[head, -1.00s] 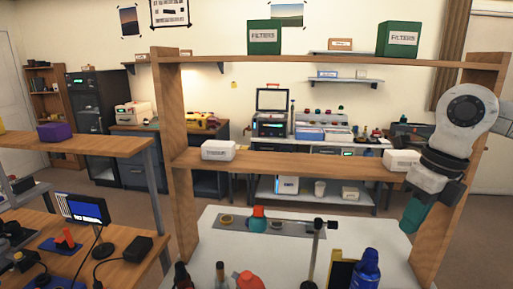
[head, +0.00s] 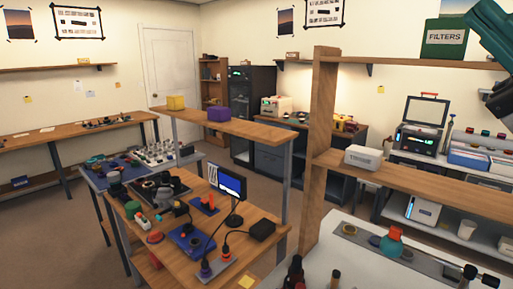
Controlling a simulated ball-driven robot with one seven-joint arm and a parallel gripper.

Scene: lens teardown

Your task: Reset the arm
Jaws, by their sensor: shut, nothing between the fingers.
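Part of my arm (head: 492,38), a teal link with a dark piece below it, cuts into the top right corner of the head view. The rest of the arm lies outside the picture. My gripper's fingers do not show, so I cannot see the jaws.
A wooden shelf frame (head: 323,150) stands right of centre, close to the arm, with a white box (head: 363,157) and a green FILTERS box (head: 446,38) on it. A cluttered wooden workbench (head: 262,217) stands at lower centre. Open floor (head: 50,235) lies at left.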

